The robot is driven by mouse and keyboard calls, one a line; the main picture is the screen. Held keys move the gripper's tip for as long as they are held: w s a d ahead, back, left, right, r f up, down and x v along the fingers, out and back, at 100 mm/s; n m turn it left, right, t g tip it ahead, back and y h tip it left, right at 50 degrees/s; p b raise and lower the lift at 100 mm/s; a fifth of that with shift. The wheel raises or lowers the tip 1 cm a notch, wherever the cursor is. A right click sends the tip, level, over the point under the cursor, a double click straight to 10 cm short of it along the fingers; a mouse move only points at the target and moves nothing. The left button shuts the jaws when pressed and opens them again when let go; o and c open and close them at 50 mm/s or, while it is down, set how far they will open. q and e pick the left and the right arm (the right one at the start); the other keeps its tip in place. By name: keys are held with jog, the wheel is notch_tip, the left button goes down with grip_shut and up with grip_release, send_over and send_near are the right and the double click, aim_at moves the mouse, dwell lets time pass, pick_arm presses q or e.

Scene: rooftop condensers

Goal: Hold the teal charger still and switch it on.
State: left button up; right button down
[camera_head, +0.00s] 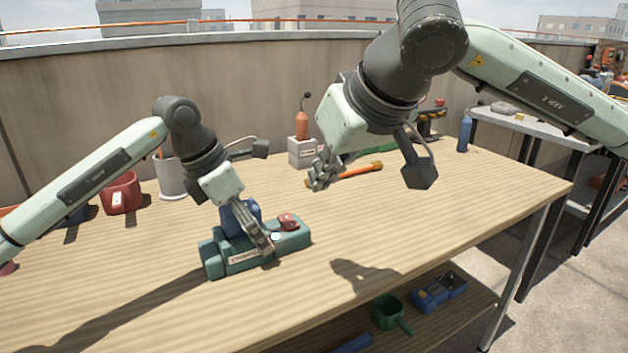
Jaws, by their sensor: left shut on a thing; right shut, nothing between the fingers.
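The teal charger (292,241) lies on the wooden table, left of the middle of the view. It has a label on its front side and a red rocker-like part (288,221) on top, near its right end. My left gripper (262,242) reaches down over the charger and is shut on its body, left of the red part. A blue block (236,216) shows behind the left gripper at the charger; how it joins the charger is hidden. My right gripper (319,184) is shut and empty, in the air above and to the right of the charger.
A red container (121,193) and a grey cylinder (171,180) stand at the back left. An orange-handled tool (361,170) lies behind the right gripper. The table's front right is clear.

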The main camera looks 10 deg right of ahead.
dwell(0.3)
pick_arm(q)
jog(key=o, duration=1.7)
jog(key=shift+c, duration=0.2)
jog(key=shift+o, duration=0.5)
jog(key=o, duration=0.3)
jog(key=shift+r, duration=0.1)
jog(key=p+v, duration=0.4)
jog(key=v, duration=0.5)
jog(key=shift+d, duration=0.1)
